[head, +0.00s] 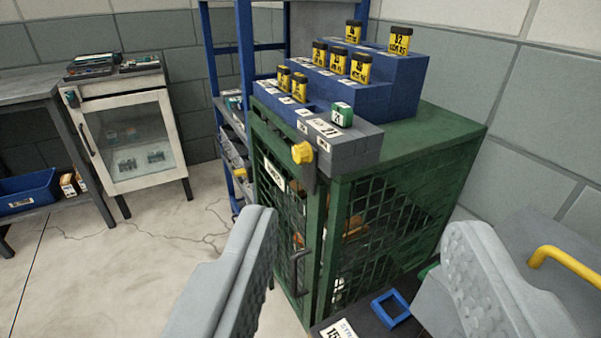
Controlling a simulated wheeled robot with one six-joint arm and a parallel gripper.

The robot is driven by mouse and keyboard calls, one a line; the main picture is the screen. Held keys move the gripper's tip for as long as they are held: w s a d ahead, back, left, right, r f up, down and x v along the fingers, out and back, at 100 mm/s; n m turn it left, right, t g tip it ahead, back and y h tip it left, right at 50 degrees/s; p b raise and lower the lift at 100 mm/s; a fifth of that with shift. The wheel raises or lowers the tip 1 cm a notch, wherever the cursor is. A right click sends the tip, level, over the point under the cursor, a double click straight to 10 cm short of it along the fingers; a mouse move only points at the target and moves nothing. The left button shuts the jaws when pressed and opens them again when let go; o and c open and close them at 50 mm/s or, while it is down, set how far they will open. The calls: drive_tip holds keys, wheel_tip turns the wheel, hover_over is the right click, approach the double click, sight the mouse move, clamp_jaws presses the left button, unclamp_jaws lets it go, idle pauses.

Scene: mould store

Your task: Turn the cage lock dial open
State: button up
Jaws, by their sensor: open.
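The yellow lock dial (303,153) sits on a grey plate at the upper front edge of the green mesh cage (325,215), near the corner. The cage door looks shut, with a dark vertical handle (297,268) below the dial. My gripper (360,225) is open and empty in the foreground, its two grey fingers wide apart. The dial shows in the gap between the fingers, farther off and above the fingertips. Nothing touches the dial. I cannot tell which way it is turned. The lower part of the cage is partly hidden by my fingers.
A stepped blue rack (395,95) with several yellow-and-black blocks and a grey block (355,143) stand on the cage top. A blue square frame (391,308) lies low in front. A white cabinet (135,140) stands at left.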

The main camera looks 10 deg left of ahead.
drive_tip(key=w+a+f+n+g, duration=0.4)
drive_tip(key=w+f+n+g, duration=0.2)
drive_tip(key=w+f+n, duration=0.4)
drive_tip(key=n+h, duration=1.5)
approach(296, 155)
drive_tip(key=shift+g, duration=0.3)
drive_tip(key=x, duration=0.9)
drive_tip(key=shift+w+a+r, duration=0.1)
drive_tip(key=shift+w+a, duration=0.05)
clamp_jaws()
